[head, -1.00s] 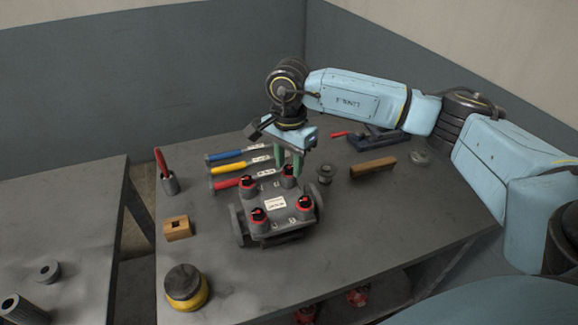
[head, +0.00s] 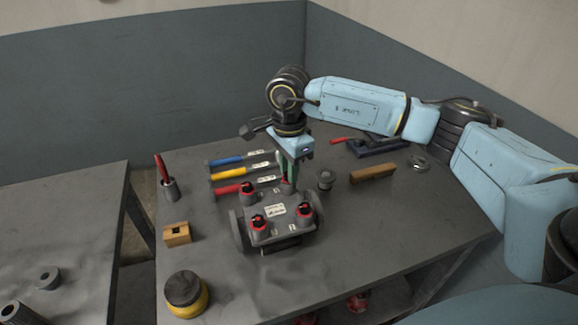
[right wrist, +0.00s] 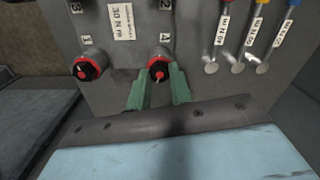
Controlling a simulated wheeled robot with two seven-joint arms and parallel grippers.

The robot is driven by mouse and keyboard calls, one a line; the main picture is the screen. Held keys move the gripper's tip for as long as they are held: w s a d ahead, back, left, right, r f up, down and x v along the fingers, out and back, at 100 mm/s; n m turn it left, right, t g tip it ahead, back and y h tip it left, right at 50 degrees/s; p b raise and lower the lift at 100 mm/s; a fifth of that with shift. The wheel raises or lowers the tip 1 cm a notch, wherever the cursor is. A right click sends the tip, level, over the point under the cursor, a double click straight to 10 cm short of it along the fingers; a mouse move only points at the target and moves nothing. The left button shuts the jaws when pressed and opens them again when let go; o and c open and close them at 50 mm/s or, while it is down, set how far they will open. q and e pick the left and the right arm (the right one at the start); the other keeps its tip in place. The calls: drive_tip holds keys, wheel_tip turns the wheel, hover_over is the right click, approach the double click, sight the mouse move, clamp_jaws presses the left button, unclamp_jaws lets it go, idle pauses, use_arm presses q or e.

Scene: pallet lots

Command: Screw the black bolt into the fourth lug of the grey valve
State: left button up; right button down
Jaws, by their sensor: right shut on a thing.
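The grey valve (head: 240,232) sits on the workbench with a label plate on top. In the right wrist view the right gripper (right wrist: 160,82) is shut on the black bolt (right wrist: 158,70) at the lug marked 4. The bolt looks upright in its red ring; its thread is hidden. My left gripper is out of view.
Blue (head: 226,161), yellow (head: 227,175) and red (head: 226,189) handled wrenches lie behind the valve. A wooden block (head: 177,235) and a yellow-black round object (head: 186,294) are left. The front right bench is clear.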

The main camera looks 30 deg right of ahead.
drive_tip(key=m+p, duration=0.1)
drive_tip(key=m, duration=0.5)
drive_tip(key=shift+m, duration=0.3)
drive_tip(key=m+p, duration=0.1)
drive_tip(key=m, duration=0.4)
drive_tip(key=m+p, duration=0.1)
drive_tip(key=m, duration=0.3)
drive_tip(key=m+p, duration=0.1)
drive_tip(key=m, duration=0.3)
drive_tip(key=shift+f+p, duration=0.1)
drive_tip(key=shift+p, duration=0.25)
drive_tip(key=c, duration=1.4)
unclamp_jaws()
